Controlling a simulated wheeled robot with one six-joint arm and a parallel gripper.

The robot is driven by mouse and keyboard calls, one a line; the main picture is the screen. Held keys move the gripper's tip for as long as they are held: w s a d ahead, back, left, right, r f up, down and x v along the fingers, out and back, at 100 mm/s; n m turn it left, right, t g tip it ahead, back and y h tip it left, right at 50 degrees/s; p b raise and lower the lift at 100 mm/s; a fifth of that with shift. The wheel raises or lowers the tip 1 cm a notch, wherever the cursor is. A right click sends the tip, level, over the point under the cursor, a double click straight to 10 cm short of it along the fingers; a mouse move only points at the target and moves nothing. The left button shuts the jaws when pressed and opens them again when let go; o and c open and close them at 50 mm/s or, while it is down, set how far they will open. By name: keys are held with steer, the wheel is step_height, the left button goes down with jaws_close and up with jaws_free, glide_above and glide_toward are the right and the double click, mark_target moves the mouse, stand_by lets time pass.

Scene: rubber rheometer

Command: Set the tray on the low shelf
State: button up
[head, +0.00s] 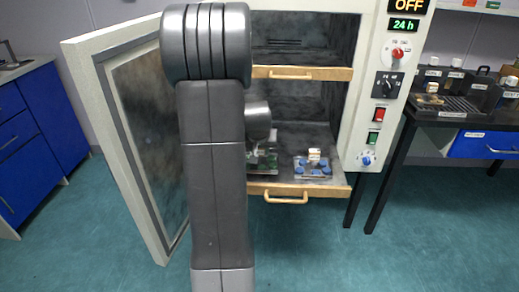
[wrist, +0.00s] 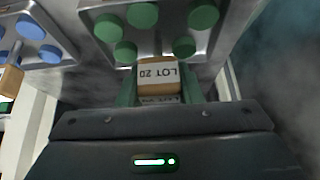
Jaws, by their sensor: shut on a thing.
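A metal tray with green discs (wrist: 163,42) shows in the wrist view, with a tan block labelled LOT 20 (wrist: 158,73) at its near edge. My gripper (wrist: 158,88) is shut on that block, a green finger on each side. In the head view the green tray (head: 268,160) is partly hidden behind my arm, at the left of the low shelf (head: 325,188) in the open oven. I cannot tell whether it touches the shelf. My gripper is mostly hidden in the head view.
A second tray with blue discs (head: 313,172) sits on the low shelf to the right. It also shows in the wrist view (wrist: 45,52). An upper shelf (head: 310,73) is above. The oven door (head: 135,130) stands open at left. A black table (head: 450,118) stands at right.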

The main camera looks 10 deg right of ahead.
stand_by(0.3)
steer(key=shift+f+b, duration=0.6)
steer(key=shift+f, duration=0.05)
steer(key=o, duration=1.2)
steer(key=shift+r, duration=0.1)
steer(key=shift+r+p, duration=2.3)
steer(key=shift+r, duration=0.7)
steer(key=shift+a, duration=0.1)
